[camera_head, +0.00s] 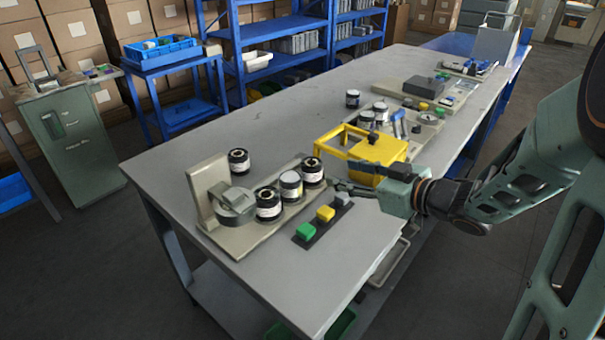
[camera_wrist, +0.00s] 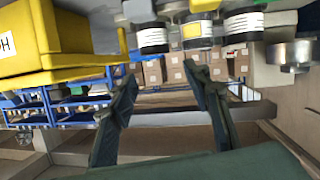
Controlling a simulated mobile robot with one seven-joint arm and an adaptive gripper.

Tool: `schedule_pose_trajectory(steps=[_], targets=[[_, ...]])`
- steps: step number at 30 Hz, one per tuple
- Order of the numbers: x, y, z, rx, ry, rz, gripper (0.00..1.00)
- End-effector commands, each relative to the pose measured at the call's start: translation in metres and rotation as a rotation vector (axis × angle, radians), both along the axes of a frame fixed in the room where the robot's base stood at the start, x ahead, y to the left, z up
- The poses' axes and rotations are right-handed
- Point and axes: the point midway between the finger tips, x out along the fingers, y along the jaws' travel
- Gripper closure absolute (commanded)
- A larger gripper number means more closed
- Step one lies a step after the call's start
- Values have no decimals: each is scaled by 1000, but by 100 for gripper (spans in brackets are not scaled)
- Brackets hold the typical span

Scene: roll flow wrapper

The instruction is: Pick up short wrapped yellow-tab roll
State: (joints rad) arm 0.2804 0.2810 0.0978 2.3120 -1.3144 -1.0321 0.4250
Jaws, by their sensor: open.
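The roll with the yellow tab (camera_wrist: 192,30) is the middle of a row of three short black-and-white rolls in the wrist view, which looks upside down. It appears to be the middle roll (camera_head: 291,187) in the head view, upright on the beige fixture. One neighbour (camera_head: 313,172) is on the far side and another (camera_head: 268,206) on the near side, close by. My gripper (camera_head: 337,187) is to the right of the row, low over the bench. Its fingers (camera_wrist: 160,75) are apart with nothing between them, and no roll is touched.
A yellow box-like frame (camera_head: 375,157) stands just beyond my gripper. A button strip (camera_head: 324,222) with green, yellow and grey buttons lies nearby. A grey drum (camera_head: 232,207) and a fourth roll (camera_head: 239,162) stand left of the row. The bench's far left (camera_head: 240,125) is clear.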

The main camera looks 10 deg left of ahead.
Motion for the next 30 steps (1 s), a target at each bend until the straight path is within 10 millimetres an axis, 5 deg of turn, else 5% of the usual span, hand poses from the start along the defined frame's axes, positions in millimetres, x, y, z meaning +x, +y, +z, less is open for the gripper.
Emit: schedule_pose_trajectory(steps=[3,6,30], targets=[[-34,25,-20,58,74,85,55],[-41,40,-27,75,97,115,55],[5,121,-51,73,95,115,55]])
